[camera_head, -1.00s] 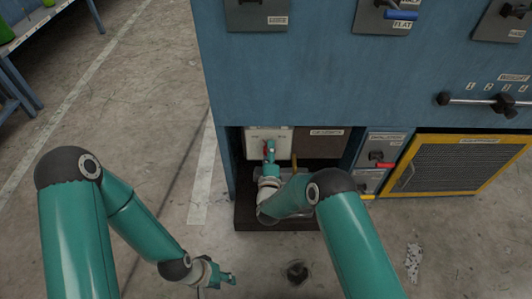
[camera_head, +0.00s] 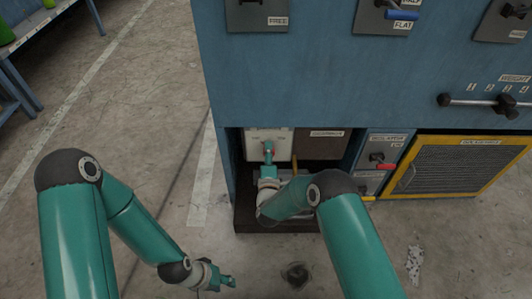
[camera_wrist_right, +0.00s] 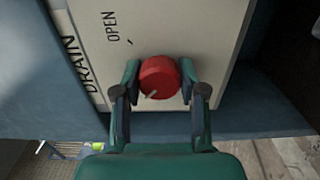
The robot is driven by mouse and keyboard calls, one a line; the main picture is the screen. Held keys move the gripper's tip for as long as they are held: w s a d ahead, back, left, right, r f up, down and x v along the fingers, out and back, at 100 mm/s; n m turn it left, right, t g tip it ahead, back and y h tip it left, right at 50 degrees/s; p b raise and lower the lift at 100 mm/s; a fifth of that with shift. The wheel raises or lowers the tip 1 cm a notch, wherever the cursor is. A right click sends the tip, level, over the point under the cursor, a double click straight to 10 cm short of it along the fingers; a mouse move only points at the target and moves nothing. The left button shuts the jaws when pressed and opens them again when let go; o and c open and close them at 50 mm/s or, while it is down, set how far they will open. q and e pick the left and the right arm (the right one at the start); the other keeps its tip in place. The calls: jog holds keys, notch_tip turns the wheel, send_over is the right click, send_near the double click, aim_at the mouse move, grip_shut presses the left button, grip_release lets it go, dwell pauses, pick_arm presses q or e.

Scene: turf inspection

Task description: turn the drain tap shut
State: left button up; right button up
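The drain tap is a round red knob (camera_wrist_right: 160,77) on a pale panel (camera_wrist_right: 200,40) marked DRAIN and OPEN in the right wrist view. A light pointer line on the knob aims to the lower left, away from the OPEN mark. My right gripper (camera_wrist_right: 160,72) has one finger on each side of the knob and appears closed against it.
The blue cabinet (camera_head: 290,85) overhangs the recess. A brown labelled box (camera_head: 320,143) stands right of the tap panel. Further right are a red-handled lever (camera_head: 383,166) and a yellow-framed grille (camera_head: 460,165). Open concrete floor (camera_head: 130,110) lies to the left.

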jog(key=o, duration=0.4)
jog(key=shift+s+a+f, duration=0.1)
jog(key=shift+a+f, duration=0.15)
jog(key=shift+d+r, duration=0.1)
jog(key=s, duration=1.2)
jog(key=shift+d, duration=0.15)
